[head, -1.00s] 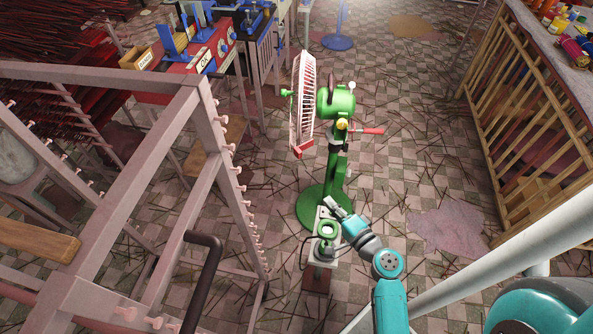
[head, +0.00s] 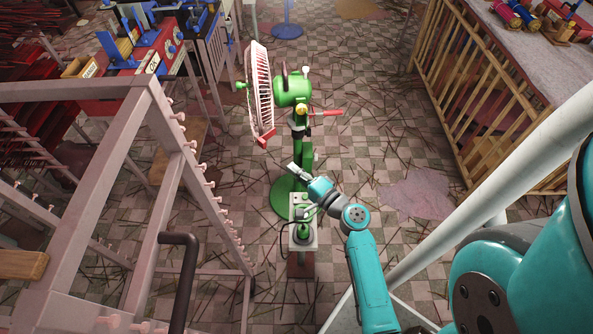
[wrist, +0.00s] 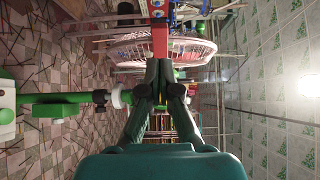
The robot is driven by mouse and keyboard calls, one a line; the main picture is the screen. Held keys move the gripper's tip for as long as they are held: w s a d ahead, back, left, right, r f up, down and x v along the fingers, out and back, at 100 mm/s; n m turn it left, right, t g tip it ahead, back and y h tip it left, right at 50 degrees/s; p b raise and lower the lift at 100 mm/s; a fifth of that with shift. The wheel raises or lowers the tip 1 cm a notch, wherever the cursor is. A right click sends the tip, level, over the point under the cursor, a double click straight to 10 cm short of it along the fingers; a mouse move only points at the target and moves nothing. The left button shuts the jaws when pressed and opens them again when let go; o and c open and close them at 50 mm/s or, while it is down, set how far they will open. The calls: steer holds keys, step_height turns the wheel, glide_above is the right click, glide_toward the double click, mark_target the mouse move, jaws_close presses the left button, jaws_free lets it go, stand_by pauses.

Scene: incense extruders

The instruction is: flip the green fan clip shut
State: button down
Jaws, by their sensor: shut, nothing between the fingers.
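The green fan (head: 293,91) stands ahead on a green pole and round base, its pale cage (head: 260,88) facing left. A red clip-like piece (head: 264,136) sits at the lower rim of the cage. It also shows in the wrist view (wrist: 159,40), just beyond my fingertips. I cannot tell from its shape whether it is open or closed. My gripper (head: 293,169) is shut and empty, in front of the fan pole, below and to the right of the red piece. Its fingers meet in the wrist view (wrist: 163,72). Contact with the clip cannot be made out.
A grey plate (head: 304,238) on a post stands below my gripper. A pale pegged rack (head: 150,105) fills the left. A wooden slatted rail (head: 500,100) runs along the right. A red handle (head: 325,113) sticks out right of the fan. Thin sticks litter the tiled floor.

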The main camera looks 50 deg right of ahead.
mark_target(265, 146)
steer(key=w, duration=0.7)
steer(key=w+d, duration=0.1)
steer(key=w, duration=0.2)
steer(key=shift+w+d, duration=0.1)
steer(key=shift+w, duration=0.1)
steer(key=shift+w, duration=0.1)
